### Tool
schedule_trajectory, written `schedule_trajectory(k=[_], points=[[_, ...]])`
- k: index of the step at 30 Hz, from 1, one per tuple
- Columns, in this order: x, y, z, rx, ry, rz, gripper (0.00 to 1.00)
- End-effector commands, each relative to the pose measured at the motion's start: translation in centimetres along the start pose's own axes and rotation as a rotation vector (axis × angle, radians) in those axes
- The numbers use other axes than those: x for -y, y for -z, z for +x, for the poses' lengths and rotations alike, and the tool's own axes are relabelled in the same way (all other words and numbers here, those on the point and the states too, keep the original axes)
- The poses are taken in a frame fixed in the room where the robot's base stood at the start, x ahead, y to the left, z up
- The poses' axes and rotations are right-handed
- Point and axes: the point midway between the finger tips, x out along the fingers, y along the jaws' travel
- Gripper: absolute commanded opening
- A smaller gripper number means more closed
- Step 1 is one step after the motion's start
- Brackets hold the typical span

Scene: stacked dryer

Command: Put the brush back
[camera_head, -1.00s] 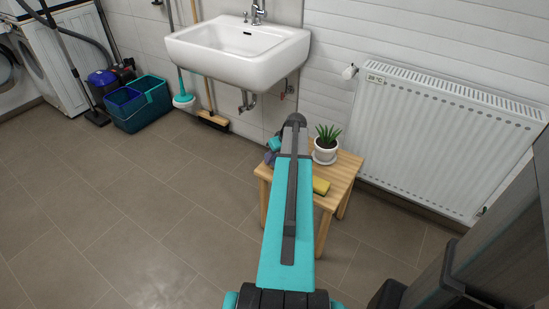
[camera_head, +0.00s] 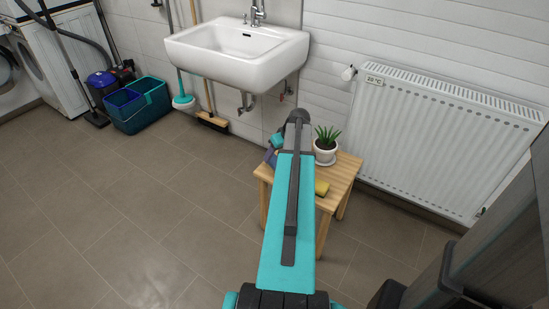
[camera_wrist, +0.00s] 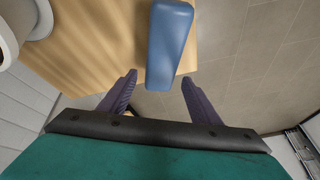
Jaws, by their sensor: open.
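A smooth blue object (camera_wrist: 170,45), which looks like the back of the brush, lies at the edge of the small wooden stool (camera_wrist: 105,40) in the wrist view. One end juts past the stool's edge. Its underside, and any bristles, are hidden. My gripper (camera_wrist: 159,77) is open, with its two dark purple fingers on either side of the blue object's near end. Floor or wood shows between each finger and the object. In the head view my arm covers most of the stool (camera_head: 346,172), and my fingers cannot be made out clearly.
A radiator (camera_head: 440,135) is at right.

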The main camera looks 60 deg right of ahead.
Motion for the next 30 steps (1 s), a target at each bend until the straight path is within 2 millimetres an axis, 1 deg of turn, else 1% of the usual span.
schedule_trajectory(k=[1, 9, 15, 21, 30], points=[[0.0, 0.0, -1.0, -0.002, -0.002, 0.000, 0.57], [0.0, 0.0, -5.4, -0.002, -0.002, 0.000, 0.57], [0.0, 0.0, -7.7, -0.001, -0.001, 0.000, 0.57], [0.0, -0.1, -8.5, 0.000, 0.000, 0.000, 0.57], [0.0, 0.0, -8.5, 0.000, 0.000, 0.000, 0.57]])
